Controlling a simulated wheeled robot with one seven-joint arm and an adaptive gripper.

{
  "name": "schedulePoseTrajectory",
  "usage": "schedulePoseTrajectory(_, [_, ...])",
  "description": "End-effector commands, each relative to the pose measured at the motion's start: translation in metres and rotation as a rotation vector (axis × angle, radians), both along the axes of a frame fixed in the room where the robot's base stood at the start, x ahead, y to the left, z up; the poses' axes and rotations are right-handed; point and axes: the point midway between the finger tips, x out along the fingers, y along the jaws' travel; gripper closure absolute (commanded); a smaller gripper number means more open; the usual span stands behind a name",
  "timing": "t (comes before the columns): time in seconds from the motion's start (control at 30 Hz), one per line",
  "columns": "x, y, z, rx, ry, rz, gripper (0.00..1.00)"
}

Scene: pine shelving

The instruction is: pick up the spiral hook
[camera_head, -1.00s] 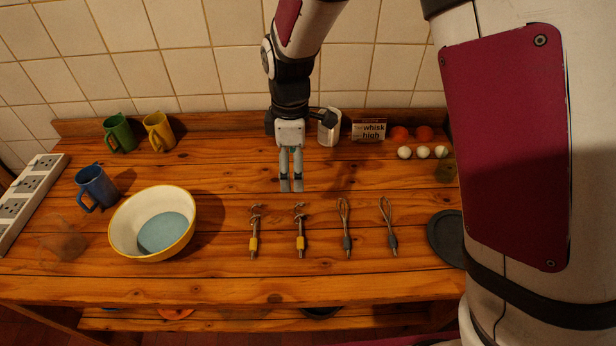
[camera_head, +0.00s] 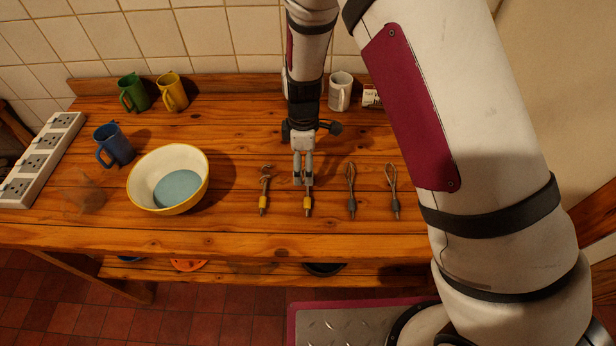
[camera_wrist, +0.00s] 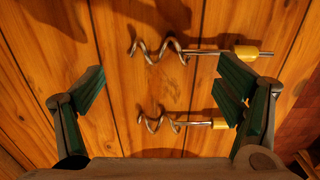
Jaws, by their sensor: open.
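Two spiral hooks with bare metal coils and yellow collars lie on the pine top. In the head view, the left spiral hook (camera_head: 265,190) is in full view. The right spiral hook (camera_head: 308,203) shows only its collar end; my gripper (camera_head: 303,184) hides its coil. In the wrist view, one spiral hook (camera_wrist: 200,53) lies across the upper part and the other (camera_wrist: 178,124) lower down, its collar end partly behind the right finger. My gripper (camera_wrist: 164,86) is open and empty, pointing down above the hooks, with green-padded fingers apart.
Two whisks with grey handles, one here (camera_head: 351,190) and one here (camera_head: 393,190), lie to the right. A cream bowl (camera_head: 140,180) stands left, with a blue mug (camera_head: 116,146) behind it. Green, yellow and white mugs (camera_head: 341,92) stand at the back. A power strip (camera_head: 38,160) lies far left.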

Motion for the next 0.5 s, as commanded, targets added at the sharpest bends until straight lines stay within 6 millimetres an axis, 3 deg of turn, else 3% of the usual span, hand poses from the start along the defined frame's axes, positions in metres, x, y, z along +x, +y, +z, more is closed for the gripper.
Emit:
schedulePoseTrajectory(0.2, [-0.001, 0.0, -0.022, 0.0, 0.0, -0.001, 0.14])
schedulePoseTrajectory(0.47, [0.0, 0.0, -0.024, 0.001, -0.002, -0.001, 0.14])
schedulePoseTrajectory(0.5, [0.0, 0.0, -0.024, 0.001, -0.002, 0.0, 0.19])
